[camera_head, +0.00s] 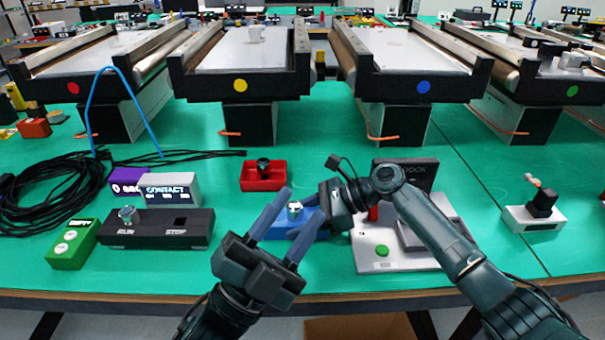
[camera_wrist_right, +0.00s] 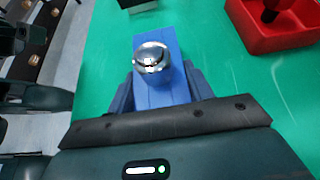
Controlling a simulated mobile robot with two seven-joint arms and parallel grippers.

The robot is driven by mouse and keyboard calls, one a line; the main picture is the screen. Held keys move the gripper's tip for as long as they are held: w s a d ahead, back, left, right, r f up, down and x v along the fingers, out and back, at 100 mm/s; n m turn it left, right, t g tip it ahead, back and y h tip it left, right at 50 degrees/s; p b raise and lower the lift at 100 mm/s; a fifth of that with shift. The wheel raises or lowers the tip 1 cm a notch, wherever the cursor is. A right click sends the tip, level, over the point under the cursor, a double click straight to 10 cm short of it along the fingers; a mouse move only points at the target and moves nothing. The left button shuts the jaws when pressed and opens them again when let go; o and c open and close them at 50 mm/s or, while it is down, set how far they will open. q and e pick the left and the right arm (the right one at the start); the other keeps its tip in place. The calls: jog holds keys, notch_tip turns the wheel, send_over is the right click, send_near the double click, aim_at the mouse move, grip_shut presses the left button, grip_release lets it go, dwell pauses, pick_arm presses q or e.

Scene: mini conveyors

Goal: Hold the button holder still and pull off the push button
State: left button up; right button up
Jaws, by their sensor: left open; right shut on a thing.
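The blue button holder (camera_head: 277,229) stands on the green table, partly hidden behind my left gripper's fingers. The push button (camera_head: 295,209), a round shiny silver cap, sits on top of it; in the right wrist view the button (camera_wrist_right: 152,56) is on the blue holder (camera_wrist_right: 157,97). My right gripper (camera_head: 317,210) is shut on the holder, one finger on each side in the wrist view. My left gripper (camera_head: 304,203) is open and empty, in front of the button in the head view. In the wrist view it is at the left edge, apart from the button.
A red box (camera_head: 263,177) with a dark knob stands behind the holder. A black RUN/STOP box (camera_head: 155,229) is to the left. A white panel (camera_head: 385,260) with a green button is close on the right. Conveyors stand behind.

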jog(key=shift+s+d+f, duration=0.1)
jog(key=shift+f, duration=0.2)
pick_arm(q)
jog(key=s+d+r+m+g+h, duration=0.3)
jog(key=s+d+m+g, duration=0.15)
jog(key=m+g, duration=0.85)
jog(key=s+d+r+m+g+h, duration=0.3)
jog(key=d+m+g, duration=0.3)
jog(key=m+g, duration=0.65)
jog(key=m+t+y, duration=1.2)
jog(key=m+y, duration=1.2)
jog(key=y, duration=0.1)
send_near(296, 207)
jog(key=shift+n, duration=0.25)
jog(key=x, duration=1)
jog(key=shift+c, duration=0.4)
